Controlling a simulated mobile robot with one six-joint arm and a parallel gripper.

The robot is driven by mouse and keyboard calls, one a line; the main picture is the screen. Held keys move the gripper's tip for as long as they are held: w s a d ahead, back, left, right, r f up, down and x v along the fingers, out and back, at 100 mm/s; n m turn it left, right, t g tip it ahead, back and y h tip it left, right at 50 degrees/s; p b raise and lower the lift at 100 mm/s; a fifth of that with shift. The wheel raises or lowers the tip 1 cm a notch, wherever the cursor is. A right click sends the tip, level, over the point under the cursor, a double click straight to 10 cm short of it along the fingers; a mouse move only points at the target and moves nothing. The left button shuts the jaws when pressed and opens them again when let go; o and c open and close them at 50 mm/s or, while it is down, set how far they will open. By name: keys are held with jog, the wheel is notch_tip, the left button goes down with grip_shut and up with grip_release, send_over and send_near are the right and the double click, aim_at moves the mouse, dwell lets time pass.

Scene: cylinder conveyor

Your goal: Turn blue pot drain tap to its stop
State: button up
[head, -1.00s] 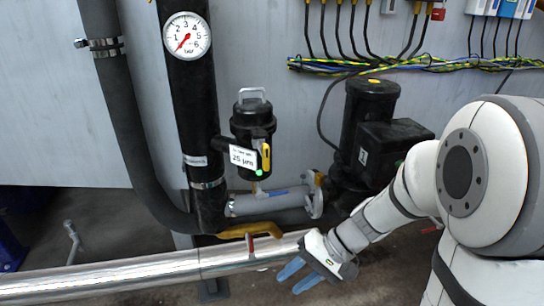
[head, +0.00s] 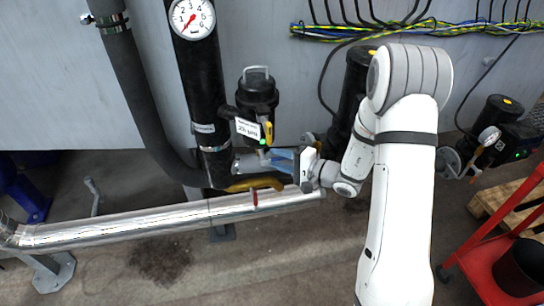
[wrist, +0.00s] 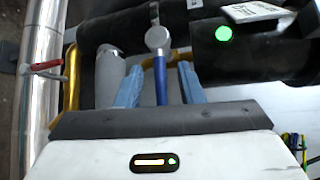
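The blue drain tap handle (wrist: 161,84) shows in the wrist view as a narrow lever below a round silver tap body (wrist: 158,38). The black pot (head: 258,95) with a white label stands above it in the head view. My gripper (head: 283,160) is open, just below the pot. In the wrist view, the two light-blue fingers of my gripper (wrist: 160,84) stand apart on either side of the blue handle, with gaps on both sides. In the head view the fingers largely hide the handle.
A yellow lever (head: 258,184) and a red-handled valve (head: 255,199) sit close below, by the silver pipe (head: 130,225). A grey cylinder (wrist: 110,75) lies left of my fingers. A black pump (head: 355,80) stands behind my arm. A red cart (head: 490,255) is at right.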

jog(key=shift+x, duration=1.2)
grip_shut()
